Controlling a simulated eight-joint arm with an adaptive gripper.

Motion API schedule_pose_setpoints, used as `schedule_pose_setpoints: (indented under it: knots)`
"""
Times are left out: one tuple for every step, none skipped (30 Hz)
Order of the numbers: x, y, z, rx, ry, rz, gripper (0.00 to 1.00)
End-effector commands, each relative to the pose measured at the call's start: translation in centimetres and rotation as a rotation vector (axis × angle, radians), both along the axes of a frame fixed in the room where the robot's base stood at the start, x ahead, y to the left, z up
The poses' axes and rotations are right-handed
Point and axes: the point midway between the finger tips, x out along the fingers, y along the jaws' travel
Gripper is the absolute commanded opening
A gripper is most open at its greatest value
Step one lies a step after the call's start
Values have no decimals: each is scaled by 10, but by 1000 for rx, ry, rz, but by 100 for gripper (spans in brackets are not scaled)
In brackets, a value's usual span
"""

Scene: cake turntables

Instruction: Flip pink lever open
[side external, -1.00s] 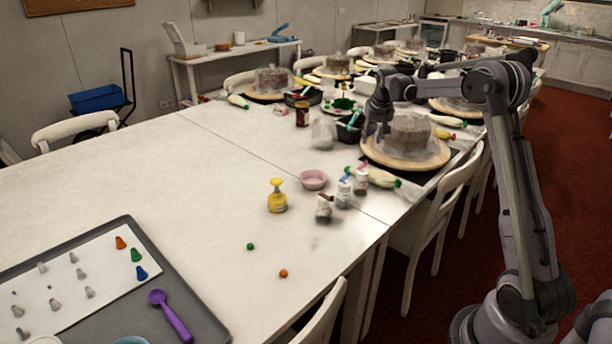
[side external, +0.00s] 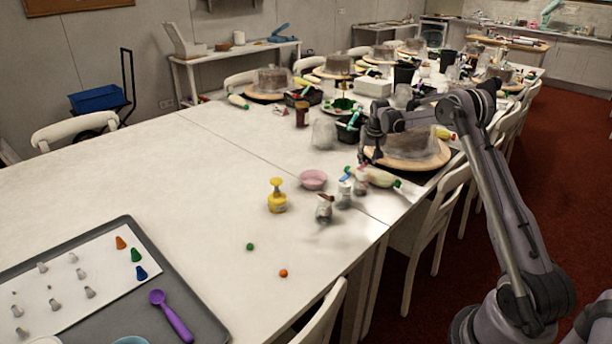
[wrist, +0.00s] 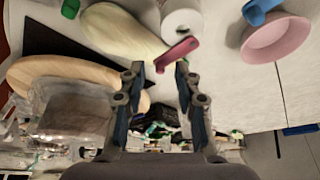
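The pink lever (wrist: 178,53) sticks out from a white bottle (wrist: 180,18) at the top middle of the wrist view. It lies just beyond my gripper's fingertips (wrist: 159,70), apart from them, nearer the right finger. My gripper is open, with nothing between its fingers. In the side view my gripper (side external: 364,156) hangs low near the turntable, above and beside a group of small bottles (side external: 344,193). In that view the lever is too small to make out clearly.
A cream piping bag (wrist: 125,32) lies beside the bottle. A pink bowl (wrist: 276,40) and a blue lever (wrist: 258,11) are to the right. A wooden turntable (side external: 432,164) with a wrapped cake is close by. A yellow bottle (side external: 277,197) stands to the left; the near table is mostly clear.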

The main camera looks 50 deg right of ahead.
Motion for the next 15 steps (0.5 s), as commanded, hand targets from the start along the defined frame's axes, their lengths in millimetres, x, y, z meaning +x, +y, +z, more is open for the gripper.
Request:
schedule_pose_setpoints:
  knots:
    - [0, 0, -1, 0, 0, 0, 33]
    - [0, 0, -1, 0, 0, 0, 33]
    - [0, 0, -1, 0, 0, 0, 33]
    - [0, 0, -1, 0, 0, 0, 33]
    - [0, 0, -1, 0, 0, 0, 33]
    - [0, 0, -1, 0, 0, 0, 33]
    - [0, 0, -1, 0, 0, 0, 33]
    - [0, 0, -1, 0, 0, 0, 24]
    - [0, 0, -1, 0, 0, 0, 12]
    - [0, 0, 0, 0, 0, 0, 4]
    - [0, 0, 0, 0, 0, 0, 0]
    - [0, 0, 0, 0, 0, 0, 0]
    - [0, 0, 0, 0, 0, 0, 0]
    - [0, 0, 0, 0, 0, 0, 0]
    - [0, 0, 0, 0, 0, 0, 0]
